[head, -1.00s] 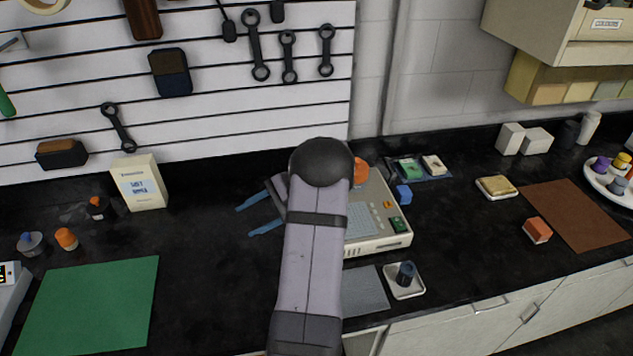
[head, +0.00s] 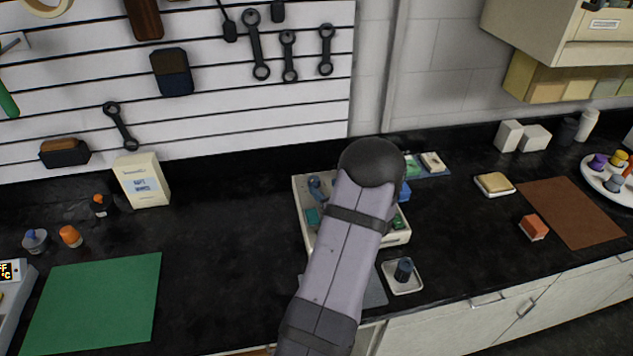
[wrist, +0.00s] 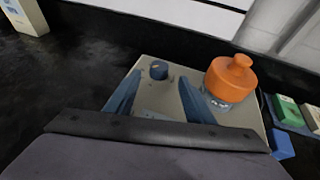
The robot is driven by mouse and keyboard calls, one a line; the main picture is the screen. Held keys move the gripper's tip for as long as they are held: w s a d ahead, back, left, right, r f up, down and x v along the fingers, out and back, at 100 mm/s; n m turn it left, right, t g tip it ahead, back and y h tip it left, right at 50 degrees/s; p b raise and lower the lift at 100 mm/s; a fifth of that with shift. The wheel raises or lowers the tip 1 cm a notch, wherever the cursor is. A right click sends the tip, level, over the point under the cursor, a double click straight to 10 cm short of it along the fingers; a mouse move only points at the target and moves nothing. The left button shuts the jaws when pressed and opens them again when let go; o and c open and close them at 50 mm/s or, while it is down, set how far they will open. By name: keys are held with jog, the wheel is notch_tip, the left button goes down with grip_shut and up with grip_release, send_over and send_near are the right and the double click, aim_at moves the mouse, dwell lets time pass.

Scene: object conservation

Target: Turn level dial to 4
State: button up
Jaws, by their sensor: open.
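A beige device (head: 300,235) stands on the black counter, partly hidden behind my arm in the head view. I cannot tell which is the level dial, and no scale numbers are readable.
A white dish with a dark knob (head: 404,270) is at the device's front right. A blue block (wrist: 281,144) and a tray with small items (head: 432,162) are to its right. A box (head: 142,182) stands at the back left.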

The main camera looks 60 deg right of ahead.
aim_at(316, 182)
jog(key=shift+p+x, duration=1.4)
jog(key=shift+x, duration=2.1)
jog(key=shift+c, duration=0.7)
jog(key=shift+w, duration=0.1)
jog(key=c, duration=0.9)
